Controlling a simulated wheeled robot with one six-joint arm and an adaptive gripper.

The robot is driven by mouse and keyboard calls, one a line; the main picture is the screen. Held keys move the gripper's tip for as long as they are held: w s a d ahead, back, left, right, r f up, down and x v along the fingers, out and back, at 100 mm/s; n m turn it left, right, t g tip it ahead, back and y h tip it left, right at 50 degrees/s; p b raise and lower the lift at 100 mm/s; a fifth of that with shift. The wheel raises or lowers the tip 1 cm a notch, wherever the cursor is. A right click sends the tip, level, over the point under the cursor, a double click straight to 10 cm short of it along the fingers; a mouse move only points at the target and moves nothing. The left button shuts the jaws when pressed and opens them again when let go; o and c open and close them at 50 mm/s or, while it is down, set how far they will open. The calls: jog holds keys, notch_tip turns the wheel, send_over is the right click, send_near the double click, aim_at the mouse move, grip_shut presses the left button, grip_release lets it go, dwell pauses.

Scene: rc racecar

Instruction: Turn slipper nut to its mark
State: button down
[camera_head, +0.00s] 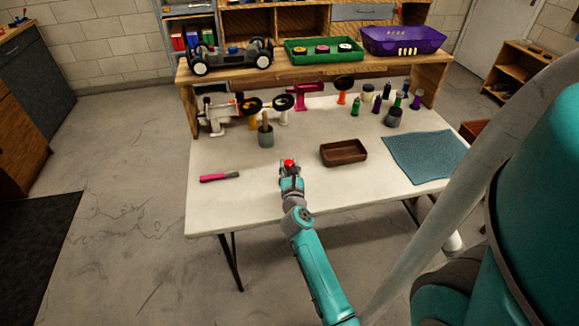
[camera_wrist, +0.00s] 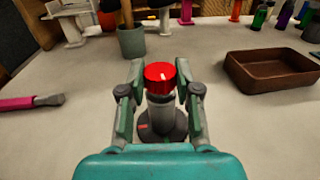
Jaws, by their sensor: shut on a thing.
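The red slipper nut (camera_wrist: 160,77) sits on top of an upright grey post with a round dark base (camera_wrist: 174,130) on the table. A short pale line shows on the nut's top. A small red mark (camera_wrist: 144,127) shows on the base, at its left front. In the head view the nut (camera_head: 289,162) is a small red spot at the end of my arm. My gripper (camera_wrist: 160,82) is shut on the nut, with one finger at its left and one at its right. The post is partly hidden by my gripper in the head view.
A brown tray (camera_head: 344,147) stands right of my gripper. A pink-handled tool (camera_head: 219,177) lies to the left, and a grey cup (camera_head: 266,139) stands behind. Stands and bottles line the table's back. A blue mat (camera_head: 424,157) lies at the right.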

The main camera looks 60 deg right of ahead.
jog(key=shift+m+g, duration=0.3)
jog(key=shift+g, duration=0.1)
jog(key=c, duration=0.8)
grip_release()
jog(key=shift+a, duration=0.15)
jog(key=v, duration=1.2)
jog(key=shift+f, duration=0.2)
jog(key=shift+w, duration=0.1)
